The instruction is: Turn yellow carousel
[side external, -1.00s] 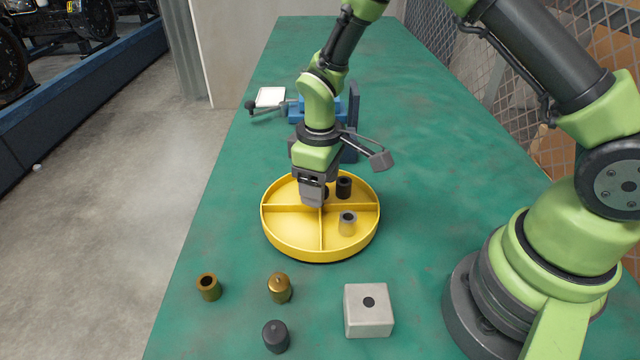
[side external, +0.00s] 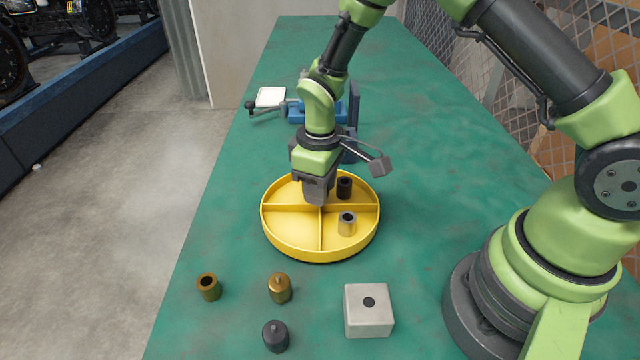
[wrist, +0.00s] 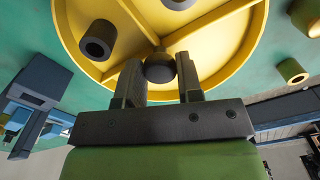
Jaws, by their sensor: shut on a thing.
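The yellow carousel (side external: 290,236) is a round tray on the green table, split by crossed dividers into compartments. It also shows in the wrist view (wrist: 215,50). My gripper (side external: 318,202) points down at its middle. In the wrist view my gripper (wrist: 160,80) has its fingers on either side of a dark round knob (wrist: 160,68) at the carousel's centre, shut on it. The side view hides the knob behind the gripper. A dark hollow cylinder (side external: 344,187) stands in the back right compartment, and a grey one (side external: 347,224) in the front right.
A blue vise (side external: 308,112) and white tray (side external: 271,97) are behind.

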